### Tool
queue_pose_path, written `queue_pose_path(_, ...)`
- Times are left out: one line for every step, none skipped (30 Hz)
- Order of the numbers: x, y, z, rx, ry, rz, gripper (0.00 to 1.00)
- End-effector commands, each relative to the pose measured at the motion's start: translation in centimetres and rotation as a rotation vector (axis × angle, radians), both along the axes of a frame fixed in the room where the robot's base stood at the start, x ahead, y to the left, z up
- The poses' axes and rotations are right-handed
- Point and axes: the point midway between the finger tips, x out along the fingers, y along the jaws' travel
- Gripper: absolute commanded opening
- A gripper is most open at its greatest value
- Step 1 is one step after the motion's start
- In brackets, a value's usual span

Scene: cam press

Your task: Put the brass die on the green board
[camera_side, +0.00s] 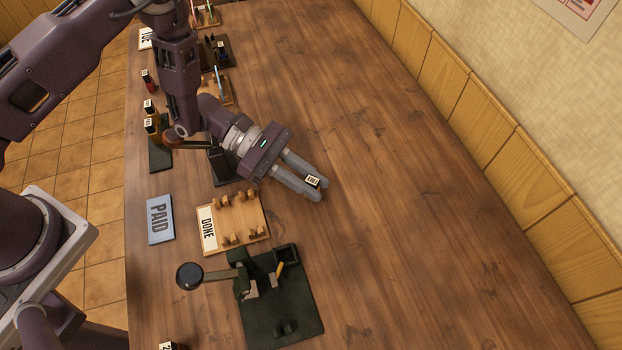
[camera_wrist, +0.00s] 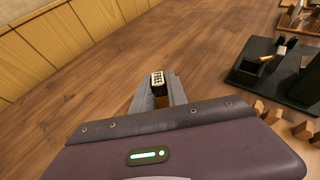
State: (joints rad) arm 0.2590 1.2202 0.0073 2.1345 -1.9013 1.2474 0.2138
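My gripper (camera_side: 318,187) is shut on a small die (camera_side: 313,181) with a black-and-white top label. In the wrist view, the die (camera_wrist: 157,80) reads FREE and shows a brassy brown body between the fingertips (camera_wrist: 160,88). The gripper is over bare wood, to the right of the DONE rack. A dark green board (camera_side: 305,325) under the lever press stands at the front. Another dark green board (camera_side: 159,157) lies at the left edge, with a labelled yellowish block (camera_side: 151,125) at its far end. I cannot tell which board the task means.
The wooden DONE rack (camera_side: 258,240) with several pegs and the blue PAID plate (camera_side: 160,219) lie left of my gripper. The press lever's black knob (camera_side: 189,276) sticks out left. Stands and small items line the far left. The table's right side is clear.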

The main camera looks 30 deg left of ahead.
Motion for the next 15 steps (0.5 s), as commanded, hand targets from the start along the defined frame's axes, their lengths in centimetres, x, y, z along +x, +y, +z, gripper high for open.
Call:
queue_pose_path(0.0,0.0,0.0,0.000,0.000,0.000,0.29)
queue_pose_path(0.0,0.0,0.0,0.000,0.000,0.000,0.35)
queue_pose_path(0.0,0.0,0.0,0.000,0.000,0.000,0.39)
queue_pose_path(0.0,0.0,0.0,0.000,0.000,0.000,0.39)
queue_pose_path(0.0,0.0,0.0,0.000,0.000,0.000,0.39)
queue_pose_path(0.0,0.0,0.0,0.000,0.000,0.000,0.39)
queue_pose_path(0.0,0.0,0.0,0.000,0.000,0.000,0.39)
queue_pose_path(0.0,0.0,0.0,0.000,0.000,0.000,0.39)
queue_pose_path(0.0,0.0,0.0,0.000,0.000,0.000,0.39)
queue_pose_path(0.0,0.0,0.0,0.000,0.000,0.000,0.39)
queue_pose_path(0.0,0.0,0.1,0.000,0.000,0.000,0.39)
queue_pose_path(0.0,0.0,0.3,0.000,-0.001,0.000,0.39)
queue_pose_path(0.1,0.2,0.5,0.001,-0.002,0.001,0.39)
queue_pose_path(0.1,0.7,0.6,0.001,-0.001,0.004,0.39)
queue_pose_path(0.2,1.5,0.9,0.002,0.000,0.005,0.39)
